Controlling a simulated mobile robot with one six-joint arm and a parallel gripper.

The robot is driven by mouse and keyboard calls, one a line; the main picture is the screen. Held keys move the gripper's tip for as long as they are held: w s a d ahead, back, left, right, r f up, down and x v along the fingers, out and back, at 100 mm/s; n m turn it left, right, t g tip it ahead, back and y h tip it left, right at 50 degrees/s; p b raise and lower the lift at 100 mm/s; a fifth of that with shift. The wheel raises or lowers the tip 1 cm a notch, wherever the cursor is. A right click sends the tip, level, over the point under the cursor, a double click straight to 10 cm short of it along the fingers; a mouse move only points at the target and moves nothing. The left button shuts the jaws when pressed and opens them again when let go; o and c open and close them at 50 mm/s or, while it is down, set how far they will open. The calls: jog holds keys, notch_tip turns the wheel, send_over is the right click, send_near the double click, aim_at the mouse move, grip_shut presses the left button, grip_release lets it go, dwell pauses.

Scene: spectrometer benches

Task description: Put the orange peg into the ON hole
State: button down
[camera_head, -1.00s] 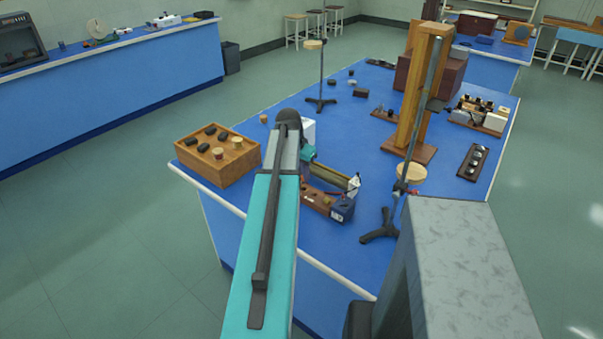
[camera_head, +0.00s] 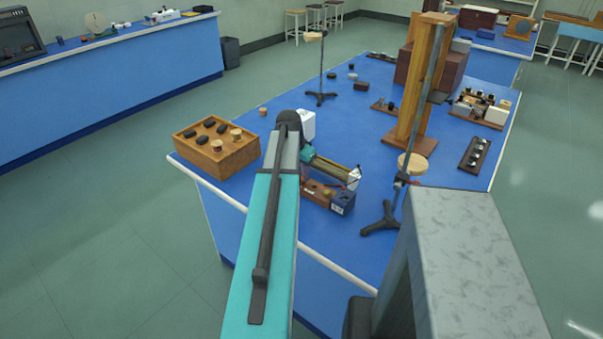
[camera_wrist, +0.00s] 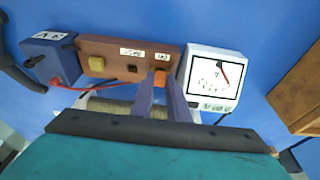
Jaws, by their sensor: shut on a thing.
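The brown wooden block (camera_wrist: 105,66) lies on the blue bench. In the wrist view it carries a yellow square piece (camera_wrist: 96,63) at its left, a dark square hole (camera_wrist: 132,69) in the middle and the orange peg (camera_wrist: 160,78) at its right. Two small white labels sit along its far edge; their print is too blurred to read surely. My gripper (camera_wrist: 161,95) has its two fingers closed on the orange peg. The peg's lower end is hidden, so I cannot tell whether it sits in a hole. In the head view the block (camera_head: 318,191) is partly hidden.
A white meter (camera_wrist: 213,80) stands right of the block, a blue box (camera_wrist: 52,60) with a red wire left of it. A pale wound coil (camera_wrist: 108,105) lies close under my fingers. A wooden box (camera_head: 222,160) and a stand (camera_head: 383,218) flank this area.

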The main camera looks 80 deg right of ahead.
jog(key=shift+f, duration=0.15)
jog(key=c, duration=1.6)
grip_release()
jog(key=shift+b+v, duration=1.2)
jog(key=shift+v, duration=5.75)
jog(key=shift+w+a, duration=0.1)
